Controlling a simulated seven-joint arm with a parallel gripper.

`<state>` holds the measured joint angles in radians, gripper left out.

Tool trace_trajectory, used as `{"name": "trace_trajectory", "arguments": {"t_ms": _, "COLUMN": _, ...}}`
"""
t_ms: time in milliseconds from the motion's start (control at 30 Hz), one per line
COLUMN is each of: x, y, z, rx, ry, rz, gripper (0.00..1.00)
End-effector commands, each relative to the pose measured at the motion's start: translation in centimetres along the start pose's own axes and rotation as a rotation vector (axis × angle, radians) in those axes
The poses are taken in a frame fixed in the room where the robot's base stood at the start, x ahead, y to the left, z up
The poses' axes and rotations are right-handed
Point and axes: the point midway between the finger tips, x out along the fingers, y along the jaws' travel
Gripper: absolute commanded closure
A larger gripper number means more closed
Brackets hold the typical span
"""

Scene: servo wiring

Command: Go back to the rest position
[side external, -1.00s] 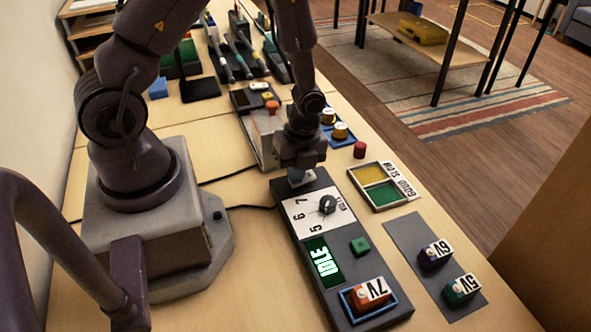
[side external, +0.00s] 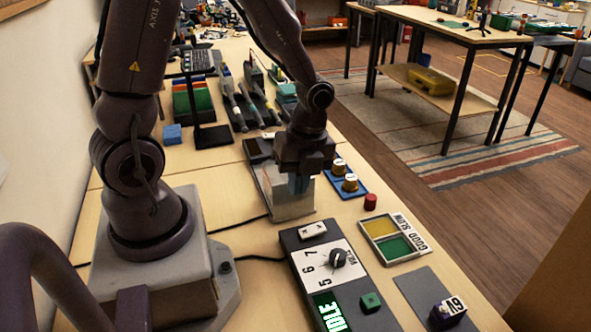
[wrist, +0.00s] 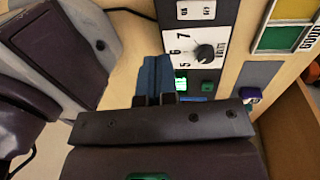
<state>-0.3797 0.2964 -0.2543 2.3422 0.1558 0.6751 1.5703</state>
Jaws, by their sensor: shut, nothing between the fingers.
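My gripper (side external: 300,184) is shut and empty, with blue fingers pointing down. In the side view it hangs in front of a clear-sided stand, up and back from the dark control box (side external: 290,241). The box has a white rocker switch (side external: 312,229), a black dial (side external: 338,257) by the numbers 5, 6, 7, a green button (side external: 371,302) and a green display reading IDLE (side external: 330,312), cut off below. In the wrist view the closed fingers (wrist: 153,75) show beside the dial (wrist: 205,52) and green button (wrist: 207,87).
Right of the box lie a yellow and green tray (side external: 393,239), a red cap (side external: 370,201) and a grey mat (side external: 428,288) with a 6V block (side external: 448,311).

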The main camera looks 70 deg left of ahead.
Motion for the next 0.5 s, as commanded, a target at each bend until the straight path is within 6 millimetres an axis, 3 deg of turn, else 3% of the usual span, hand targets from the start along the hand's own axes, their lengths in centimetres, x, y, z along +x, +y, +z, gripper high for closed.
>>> {"name": "trace_trajectory", "arguments": {"t_ms": 133, "x": -1.8, "y": 0.6, "z": 0.0, "rx": -0.001, "ry": -0.001, "rz": -0.002, "gripper": 1.0}}
{"name": "trace_trajectory", "arguments": {"t_ms": 333, "x": -2.6, "y": 0.9, "z": 0.0, "rx": -0.047, "ry": 0.0, "rz": 0.002, "gripper": 1.0}}
{"name": "trace_trajectory", "arguments": {"t_ms": 500, "x": -2.5, "y": 1.6, "z": 0.0, "rx": -0.368, "ry": 0.004, "rz": 0.028, "gripper": 1.0}}
